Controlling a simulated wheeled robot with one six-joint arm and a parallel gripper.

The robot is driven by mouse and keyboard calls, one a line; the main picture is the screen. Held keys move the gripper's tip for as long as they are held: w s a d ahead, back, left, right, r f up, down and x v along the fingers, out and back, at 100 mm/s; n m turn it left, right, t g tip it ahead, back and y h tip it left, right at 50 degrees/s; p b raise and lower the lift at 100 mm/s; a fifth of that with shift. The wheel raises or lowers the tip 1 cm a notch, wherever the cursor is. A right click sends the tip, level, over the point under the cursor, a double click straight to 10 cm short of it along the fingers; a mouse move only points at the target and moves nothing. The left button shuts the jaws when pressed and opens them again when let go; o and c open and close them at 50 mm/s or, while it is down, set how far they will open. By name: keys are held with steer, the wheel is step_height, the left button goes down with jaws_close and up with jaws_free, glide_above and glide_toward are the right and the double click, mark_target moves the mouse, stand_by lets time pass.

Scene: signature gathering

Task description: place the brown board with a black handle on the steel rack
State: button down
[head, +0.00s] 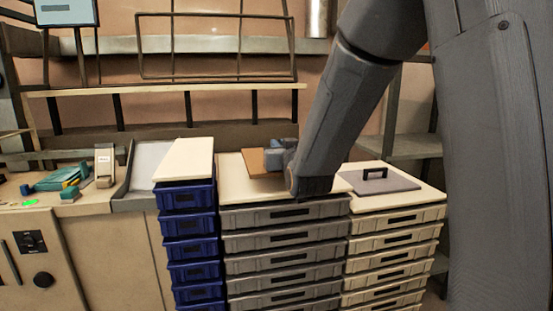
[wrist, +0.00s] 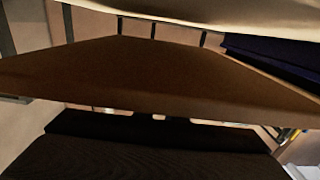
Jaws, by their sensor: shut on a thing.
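The brown board (head: 256,163) is partly visible in the head view, above or on the pale top of the grey crate stack (head: 285,215); I cannot tell whether it touches. My gripper (head: 280,154) is shut on it, and my arm covers its right part. In the wrist view the brown board (wrist: 140,75) fills the middle as a broad slab, with dark gripper parts (wrist: 150,150) below. Its black handle is not clearly visible. A grey metal shelf rack (head: 400,147) stands at the right, behind my arm. A wire rack (head: 215,75) sits on the back shelf.
A grey board with a black handle (head: 380,181) lies on the cream crate stack (head: 395,222) at the right. A blue crate stack (head: 188,225) with a pale lid stands left. A worktop with green tools (head: 62,180) is far left.

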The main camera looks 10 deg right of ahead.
steer(key=shift+f+p, duration=0.45)
steer(key=shift+f, duration=1.65)
steer(key=shift+f, duration=0.1)
steer(key=c, duration=1.8)
jaws_free()
steer(key=shift+s, duration=0.1)
steer(key=s, duration=1)
steer(key=shift+r+b, duration=0.25)
steer(key=shift+b, duration=0.05)
steer(key=shift+w+p, duration=0.15)
steer(key=shift+p, duration=0.85)
